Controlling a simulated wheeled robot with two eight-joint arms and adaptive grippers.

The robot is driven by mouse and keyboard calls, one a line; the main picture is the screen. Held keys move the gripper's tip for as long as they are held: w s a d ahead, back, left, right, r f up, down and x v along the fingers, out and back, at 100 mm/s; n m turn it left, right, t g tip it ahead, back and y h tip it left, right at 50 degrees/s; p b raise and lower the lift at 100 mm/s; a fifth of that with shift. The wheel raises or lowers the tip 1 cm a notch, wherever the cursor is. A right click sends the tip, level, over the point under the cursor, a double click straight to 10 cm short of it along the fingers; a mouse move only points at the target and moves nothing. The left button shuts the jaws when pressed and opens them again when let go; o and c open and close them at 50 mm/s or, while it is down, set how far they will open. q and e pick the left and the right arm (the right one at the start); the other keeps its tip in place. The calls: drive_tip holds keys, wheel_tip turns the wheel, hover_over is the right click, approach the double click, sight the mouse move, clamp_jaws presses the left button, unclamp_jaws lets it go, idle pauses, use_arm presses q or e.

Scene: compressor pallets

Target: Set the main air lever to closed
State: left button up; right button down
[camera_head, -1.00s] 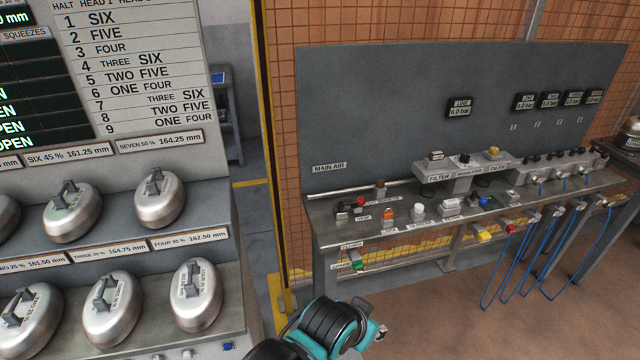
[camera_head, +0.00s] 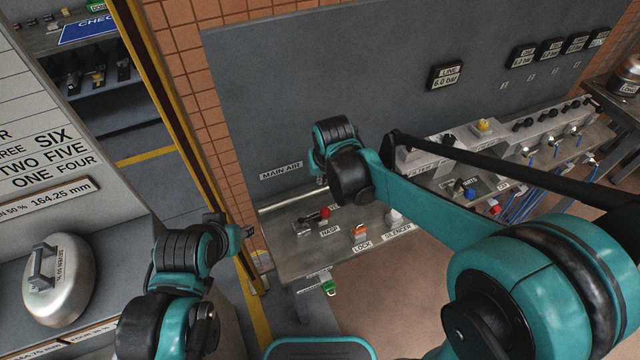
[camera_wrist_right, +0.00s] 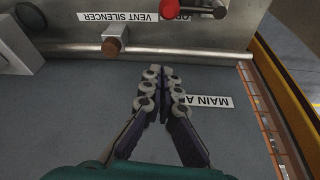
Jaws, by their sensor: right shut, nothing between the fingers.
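The likely main air lever is a dark lever with a red knob (camera_head: 325,212) on the bench under the MAIN AIR sign (camera_head: 281,171). My right gripper (camera_wrist_right: 160,73) is shut and empty, fingertips together between the lower MAIN AIR sign (camera_wrist_right: 208,101) and the bench. It does not touch the lever. In the head view its fingers are mostly hidden by the wrist. My left arm stands at the lower left; its fingers are not clear.
A brown-topped silencer (camera_wrist_right: 115,38) stands just left of the right fingertips in the wrist view. An orange-topped lock part (camera_head: 359,231) sits right of the lever. A yellow post (camera_head: 180,130) stands left of the bench (camera_head: 290,262).

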sight(314, 217)
drive_tip(key=b+x, duration=0.4)
drive_tip(key=x, duration=0.5)
drive_tip(key=shift+f, duration=0.45)
drive_tip(key=s, duration=0.1)
drive_tip(key=s+b, duration=0.1)
drive_tip(key=s, duration=0.1)
drive_tip(key=shift+s+d+f, duration=0.2)
drive_tip(key=shift+d, duration=0.15)
drive_tip(key=shift+s+d, duration=0.1)
drive_tip(key=shift+s, duration=0.2)
drive_tip(key=shift+s, duration=0.1)
drive_tip(key=shift+s+d+m, duration=0.15)
drive_tip(key=shift+m, duration=0.25)
